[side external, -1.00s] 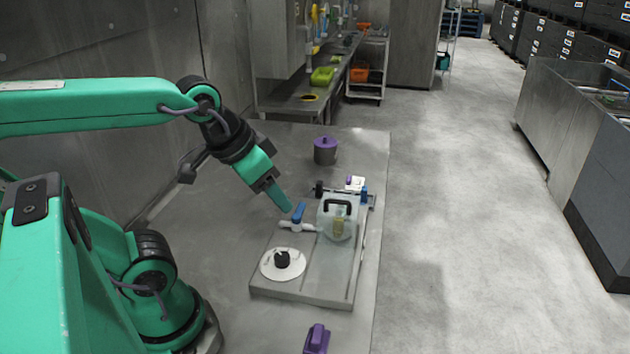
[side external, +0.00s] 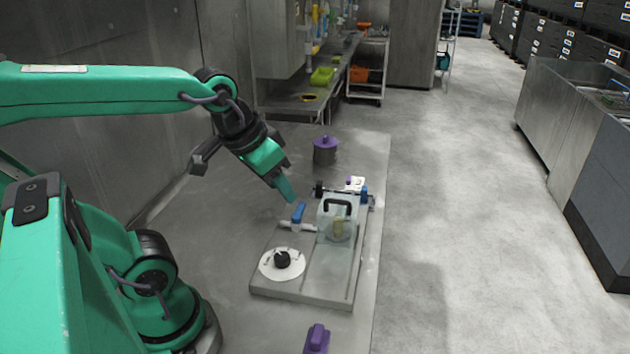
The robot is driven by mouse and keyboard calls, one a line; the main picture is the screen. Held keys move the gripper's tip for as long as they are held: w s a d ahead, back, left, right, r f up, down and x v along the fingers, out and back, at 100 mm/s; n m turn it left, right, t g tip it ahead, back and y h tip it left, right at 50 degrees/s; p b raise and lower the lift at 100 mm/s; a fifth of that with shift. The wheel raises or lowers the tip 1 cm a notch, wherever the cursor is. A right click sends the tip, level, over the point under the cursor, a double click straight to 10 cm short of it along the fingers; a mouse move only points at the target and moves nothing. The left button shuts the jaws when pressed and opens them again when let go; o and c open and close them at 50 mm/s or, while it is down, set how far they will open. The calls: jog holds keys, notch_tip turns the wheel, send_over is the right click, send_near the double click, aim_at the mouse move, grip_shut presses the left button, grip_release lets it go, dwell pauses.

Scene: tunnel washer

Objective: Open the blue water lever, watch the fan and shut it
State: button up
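The blue water lever (side external: 298,212) stands up from a white pipe on the left side of a grey base plate. My gripper (side external: 287,190) points down and to the right, just above and slightly left of the lever's top. A small gap seems to show between them. The fingers appear as one green tip, so whether they are open or shut is not clear. A clear housing with a black handle (side external: 337,218) stands right of the lever. Something yellowish shows inside it; I cannot make out a fan clearly.
A white disc with a black knob (side external: 283,261) sits on the plate (side external: 300,293) in front of the lever. A purple-lidded pot (side external: 325,150) stands behind, and a purple object (side external: 317,338) lies in front. A rod with a black end (side external: 319,189) crosses the plate's back.

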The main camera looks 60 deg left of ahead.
jog(key=w+a+f+n+g, duration=0.3)
jog(key=w+a+n, duration=0.1)
jog(key=w+a, duration=0.4)
jog(key=n+g, duration=0.2)
jog(key=n, duration=0.2)
send_over(301, 206)
notch_tip(301, 206, down, 9)
jog(key=shift+r, duration=0.2)
jog(key=shift+f, duration=0.15)
jog(key=shift+f, duration=3.75)
grip_shut()
